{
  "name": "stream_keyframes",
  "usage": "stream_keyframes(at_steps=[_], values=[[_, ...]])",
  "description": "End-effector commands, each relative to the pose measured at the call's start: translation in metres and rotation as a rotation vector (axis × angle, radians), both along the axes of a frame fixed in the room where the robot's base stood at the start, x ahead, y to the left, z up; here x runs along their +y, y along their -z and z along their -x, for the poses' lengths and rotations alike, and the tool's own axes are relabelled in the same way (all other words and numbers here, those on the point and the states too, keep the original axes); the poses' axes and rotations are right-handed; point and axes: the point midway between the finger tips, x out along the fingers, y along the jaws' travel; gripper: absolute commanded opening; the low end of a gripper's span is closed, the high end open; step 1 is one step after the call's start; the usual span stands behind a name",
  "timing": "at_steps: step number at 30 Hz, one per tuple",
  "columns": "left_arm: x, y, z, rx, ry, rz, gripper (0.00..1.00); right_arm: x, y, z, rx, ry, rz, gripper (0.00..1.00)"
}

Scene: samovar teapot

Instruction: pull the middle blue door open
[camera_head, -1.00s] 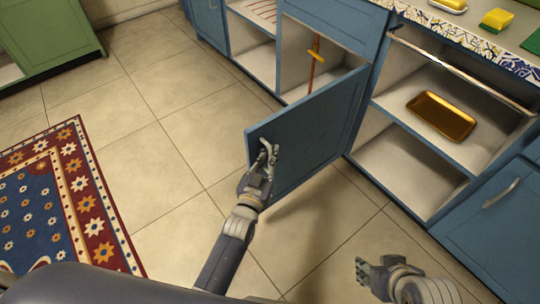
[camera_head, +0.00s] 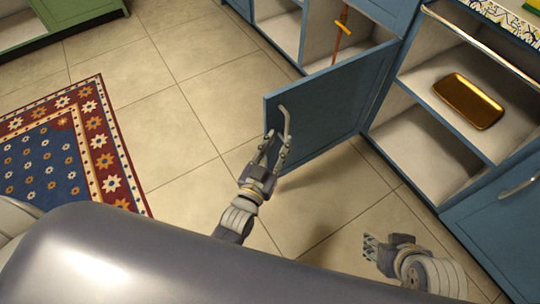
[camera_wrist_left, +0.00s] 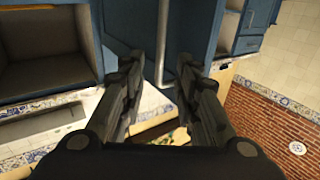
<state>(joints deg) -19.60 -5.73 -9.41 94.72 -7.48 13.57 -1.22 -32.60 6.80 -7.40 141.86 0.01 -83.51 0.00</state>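The middle blue door (camera_head: 335,100) stands swung out from its cabinet in the head view, with the opening (camera_head: 345,38) behind it exposed. Its upright metal handle (camera_head: 286,121) is near the free edge; the bar also shows in the left wrist view (camera_wrist_left: 162,45). My left gripper (camera_head: 274,149) is open at the handle's lower part. In the left wrist view its fingers (camera_wrist_left: 160,72) are apart, with the bar's lower end in the gap between them; I cannot tell whether they touch it. My right gripper (camera_head: 370,246) is low at the right, away from the door, its opening unclear.
Open shelves with a gold tray (camera_head: 468,101) are right of the door. Another blue door (camera_head: 505,225) with a handle is at the lower right. A patterned rug (camera_head: 75,150) lies at the left and a green cabinet (camera_head: 70,10) at the upper left. Tiled floor between is clear.

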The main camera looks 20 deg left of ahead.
Motion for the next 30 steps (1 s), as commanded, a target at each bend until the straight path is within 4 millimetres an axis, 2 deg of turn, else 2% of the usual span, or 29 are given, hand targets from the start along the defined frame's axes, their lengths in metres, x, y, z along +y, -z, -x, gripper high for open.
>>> stream_keyframes(at_steps=[3,10,30], values=[[0.004,0.001,0.023,0.003,0.000,-0.001,0.30,0.000,0.000,0.000,0.000,0.000,0.000,0.40],[0.008,0.001,0.046,0.002,-0.001,-0.001,0.30,0.000,0.000,0.000,-0.001,0.000,0.001,0.40],[0.009,0.001,0.049,0.006,-0.002,-0.003,0.30,0.000,0.000,0.000,0.000,0.000,0.000,0.40]])
